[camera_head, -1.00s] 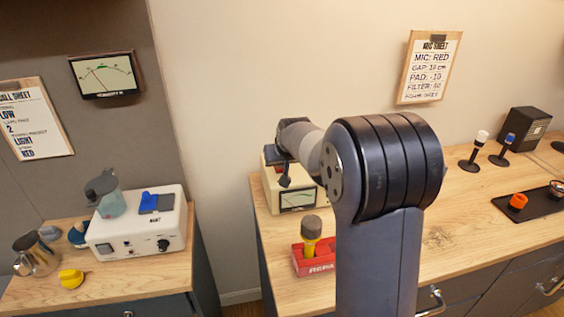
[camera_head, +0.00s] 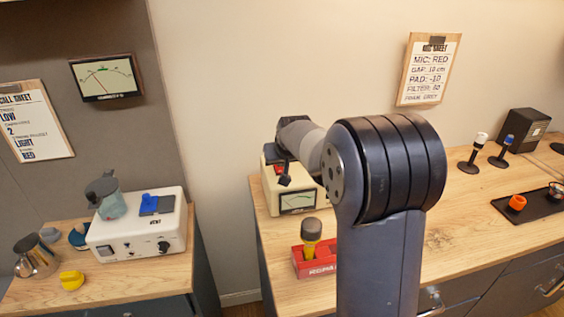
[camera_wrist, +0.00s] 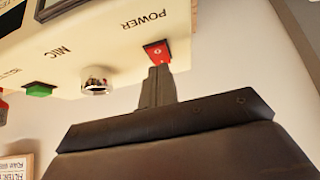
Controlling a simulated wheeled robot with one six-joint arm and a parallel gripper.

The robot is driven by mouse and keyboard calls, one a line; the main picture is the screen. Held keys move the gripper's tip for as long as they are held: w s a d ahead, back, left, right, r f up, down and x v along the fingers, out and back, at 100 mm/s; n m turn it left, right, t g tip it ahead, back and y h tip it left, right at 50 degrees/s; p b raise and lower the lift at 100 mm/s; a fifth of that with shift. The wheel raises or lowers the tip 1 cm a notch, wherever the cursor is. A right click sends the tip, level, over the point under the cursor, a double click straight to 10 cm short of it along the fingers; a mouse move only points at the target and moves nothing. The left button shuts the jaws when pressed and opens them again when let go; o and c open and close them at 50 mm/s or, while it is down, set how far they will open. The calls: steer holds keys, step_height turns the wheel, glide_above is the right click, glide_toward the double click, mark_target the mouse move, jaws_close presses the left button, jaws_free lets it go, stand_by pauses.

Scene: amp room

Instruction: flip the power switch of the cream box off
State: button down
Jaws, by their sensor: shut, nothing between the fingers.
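The cream box (camera_head: 271,196) stands on the wooden counter, partly hidden behind my arm, with a meter on its front. In the wrist view its cream face (camera_wrist: 115,25) carries the label POWER and a red power switch (camera_wrist: 157,51). My gripper (camera_wrist: 158,72) is shut and empty, its fingertips right at the lower edge of the red switch. I cannot tell whether they press on it, nor which way the switch is set. In the head view my gripper (camera_head: 285,181) is a small dark shape over the box.
A chrome MIC socket (camera_wrist: 96,87) and a green button (camera_wrist: 40,90) sit along the same face. A red holder (camera_head: 316,268) with a yellow-handled tool stands in front of the box. A white unit (camera_head: 130,241) stands on the left counter. Small microphones stand at the right.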

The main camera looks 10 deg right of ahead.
steer(key=r+p, duration=0.2)
steer(key=r, duration=0.1)
steer(key=r+p, duration=0.1)
steer(key=shift+s+r, duration=0.25)
steer(key=s+r+b, duration=0.2)
steer(key=s+r, duration=0.3)
steer(key=s, duration=0.3)
steer(key=shift+r+b, duration=0.3)
steer(key=shift+r, duration=0.05)
steer(key=shift+w, duration=0.1)
steer(key=x, duration=0.3)
steer(key=w+x, duration=0.1)
steer(key=x, duration=0.3)
steer(key=r+x, duration=0.1)
steer(key=x, duration=0.3)
steer(key=shift+w, duration=0.25)
steer(key=shift+w+f+b, duration=0.1)
steer(key=shift+w+b, duration=0.2)
steer(key=shift+b, duration=0.5)
steer(key=shift+s+r, duration=0.1)
steer(key=shift+r, duration=0.4)
steer(key=shift+s+r, duration=0.35)
steer(key=shift+r, duration=0.05)
